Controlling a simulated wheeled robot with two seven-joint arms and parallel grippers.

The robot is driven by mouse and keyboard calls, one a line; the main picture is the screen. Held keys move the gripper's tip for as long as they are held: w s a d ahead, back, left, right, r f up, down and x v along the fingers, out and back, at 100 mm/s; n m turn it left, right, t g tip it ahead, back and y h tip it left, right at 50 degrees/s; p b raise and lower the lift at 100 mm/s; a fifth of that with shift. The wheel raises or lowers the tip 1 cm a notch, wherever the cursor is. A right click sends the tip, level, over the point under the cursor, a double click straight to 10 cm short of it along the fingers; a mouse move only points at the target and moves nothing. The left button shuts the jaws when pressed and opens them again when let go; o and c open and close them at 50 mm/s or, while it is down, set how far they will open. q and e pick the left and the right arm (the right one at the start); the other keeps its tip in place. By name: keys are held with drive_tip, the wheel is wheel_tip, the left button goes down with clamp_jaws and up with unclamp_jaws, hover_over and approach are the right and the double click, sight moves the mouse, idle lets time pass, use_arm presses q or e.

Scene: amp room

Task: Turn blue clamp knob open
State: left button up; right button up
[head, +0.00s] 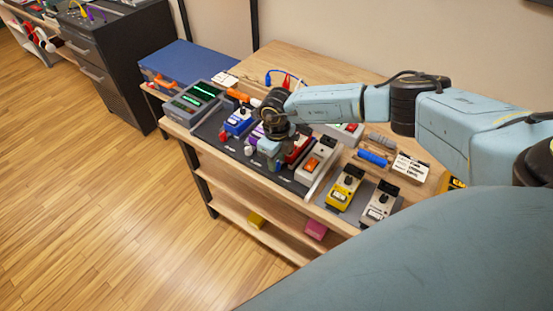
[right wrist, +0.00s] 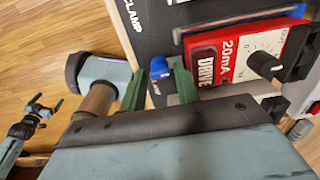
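The blue clamp knob (right wrist: 161,68) shows in the right wrist view by the CLAMP lettering on a dark board (right wrist: 150,32). My right gripper (right wrist: 171,82) has its two green fingers apart, with the knob showing in and just beyond the gap between them. I cannot tell whether a finger touches the knob. In the head view my right gripper (head: 270,147) hangs over the pedal row and hides much of the knob's surroundings. My left gripper (right wrist: 44,106) shows small at the left of the right wrist view, over the floor, its green fingers spread and empty.
A red DRIVE pedal (right wrist: 235,55) with a black knob sits close to the right fingers. A blue pedal (head: 238,122), a white pedal (head: 318,158) and a yellow pedal (head: 344,187) share the wooden bench (head: 310,65). The floor at left is clear.

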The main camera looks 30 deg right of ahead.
drive_tip(key=shift+f, duration=0.25)
clamp_jaws()
